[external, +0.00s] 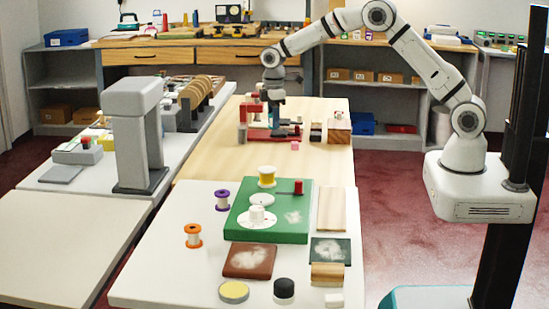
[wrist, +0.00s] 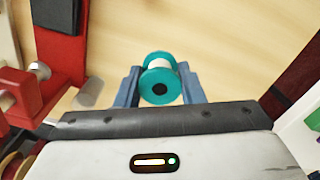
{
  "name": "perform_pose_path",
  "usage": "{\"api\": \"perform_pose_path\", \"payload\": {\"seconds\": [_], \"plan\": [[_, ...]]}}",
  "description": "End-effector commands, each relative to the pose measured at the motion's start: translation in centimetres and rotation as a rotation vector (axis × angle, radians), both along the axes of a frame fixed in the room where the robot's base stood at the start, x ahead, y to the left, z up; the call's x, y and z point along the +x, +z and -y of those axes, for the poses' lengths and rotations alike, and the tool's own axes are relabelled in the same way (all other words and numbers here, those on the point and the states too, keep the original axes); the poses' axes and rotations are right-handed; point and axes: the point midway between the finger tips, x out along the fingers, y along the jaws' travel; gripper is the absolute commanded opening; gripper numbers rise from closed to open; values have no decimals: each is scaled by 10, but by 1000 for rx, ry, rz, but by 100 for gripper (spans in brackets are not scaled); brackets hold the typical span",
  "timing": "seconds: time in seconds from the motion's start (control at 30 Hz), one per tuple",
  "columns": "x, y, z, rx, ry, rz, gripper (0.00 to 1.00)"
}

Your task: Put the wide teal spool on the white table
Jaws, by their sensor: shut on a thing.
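The wide teal spool (wrist: 160,62) has teal flanges, a white middle and a dark hub hole. In the wrist view my gripper (wrist: 159,86) is shut on it, with one blue-grey finger on each side. In the external view my gripper (external: 277,120) is over the pale wood table (external: 217,150), beside a red vise-like device. I cannot make out the spool there. The white table (external: 165,270) is in front, joined to the wood one. It bears a green board, an orange spool (external: 193,236) and a purple spool (external: 222,200).
The green board (external: 240,225) holds a yellow spool, a red piece and white discs. A grey column-shaped machine (external: 140,140) stands to the left.

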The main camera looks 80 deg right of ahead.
Motion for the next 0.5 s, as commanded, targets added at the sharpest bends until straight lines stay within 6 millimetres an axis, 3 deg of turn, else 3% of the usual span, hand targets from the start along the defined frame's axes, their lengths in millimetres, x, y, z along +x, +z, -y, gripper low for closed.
{"api": "perform_pose_path", "payload": {"seconds": [0.17, 0.5], "plan": [[9, 1, 24, 1, 51, -1, 14], [9, -53, 25, 1, 58, -3, 14]]}}
